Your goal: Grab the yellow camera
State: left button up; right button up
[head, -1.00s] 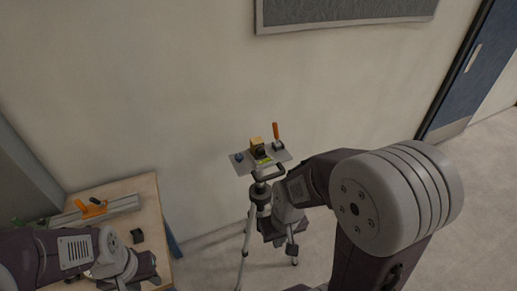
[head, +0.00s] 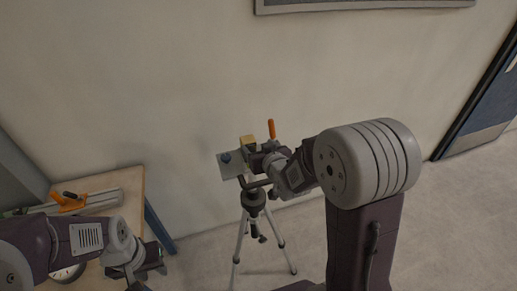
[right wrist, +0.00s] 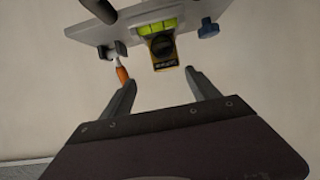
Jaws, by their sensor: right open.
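The yellow camera (head: 248,141) sits on a grey plate (head: 230,172) on top of a tripod (head: 240,228). In the right wrist view the camera (right wrist: 163,52) shows its dark lens, just beyond and between the fingertips of my right gripper (right wrist: 160,76). That gripper is open and empty, with the camera apart from both fingers. In the head view my right gripper (head: 262,156) is beside the camera and partly hides it. My left gripper (head: 151,258) is low at the left, by the table; its fingers are too unclear to read.
An orange-handled part (head: 271,129) stands upright on the plate close to the camera. A green level (right wrist: 158,28) and a blue knob (right wrist: 208,29) are also on the plate. A wooden table (head: 125,182) with an orange tool (head: 68,201) stands at the left. A wall is behind.

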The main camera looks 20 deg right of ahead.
aim_at(250, 145)
jog(key=shift+s+a+f, duration=0.25)
jog(key=shift+s+f, duration=0.05)
jog(key=shift+f, duration=0.2)
jog(key=x, duration=0.3)
jog(key=shift+w+a+p, duration=0.25)
jog(key=shift+w+p, duration=0.1)
jog(key=shift+a, duration=0.15)
jog(key=p+x, duration=0.1)
jog(key=x, duration=0.3)
jog(key=shift+w+f, duration=0.4)
jog(key=c, duration=0.4)
jog(key=shift+s+a+r, duration=0.1)
jog(key=shift+s+r, duration=0.1)
jog(key=shift+s, duration=0.1)
jog(key=c, duration=0.5)
pick_arm(q)
jog(key=shift+s+a+r, duration=0.45)
jog(key=shift+a+r, duration=0.25)
jog(key=shift+r, duration=0.05)
pick_arm(e)
jog(key=shift+w, duration=0.1)
grip_shut()
